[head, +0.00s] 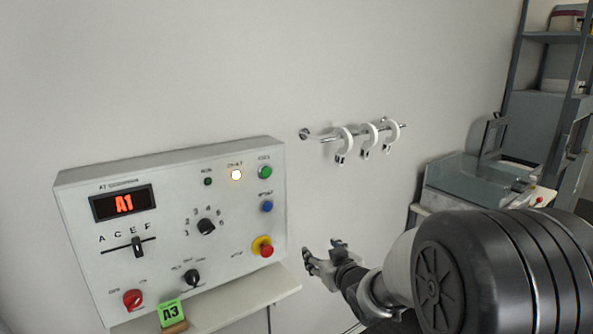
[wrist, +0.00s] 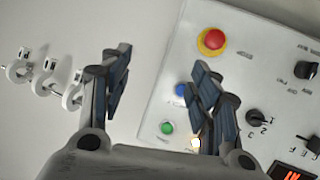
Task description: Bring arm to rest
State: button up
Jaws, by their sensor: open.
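My gripper (head: 318,266) is in front of the wall in the head view, right of the control panel (head: 95,240) and below the rail. In the wrist view my gripper (wrist: 160,95) has its two fingers spread apart, with nothing between them. My arm comes in from the lower right of the head view. The gripper appears clear of the panel and the rail, though the exact gap cannot be told.
A wall rail (head: 322,136) carries three white hooks (head: 368,137). The panel has knobs, a red stop button (head: 263,246) and a display reading A1 (head: 123,203). A grey machine (head: 475,180) stands at right.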

jog(key=s+d+r+m+g+h, duration=0.2)
jog(key=s+d+r+h, duration=0.3)
jog(key=s, duration=0.6)
jog(key=s+d+f+m+g+y, duration=0.1)
jog(key=s+g, duration=0.6)
jog(key=s, duration=2.3)
jog(key=shift+s+d+f+m, duration=0.3)
jog(key=shift+d+f+m, duration=0.05)
jog(key=shift+d+m, duration=0.4)
jog(key=shift+c, duration=0.5)
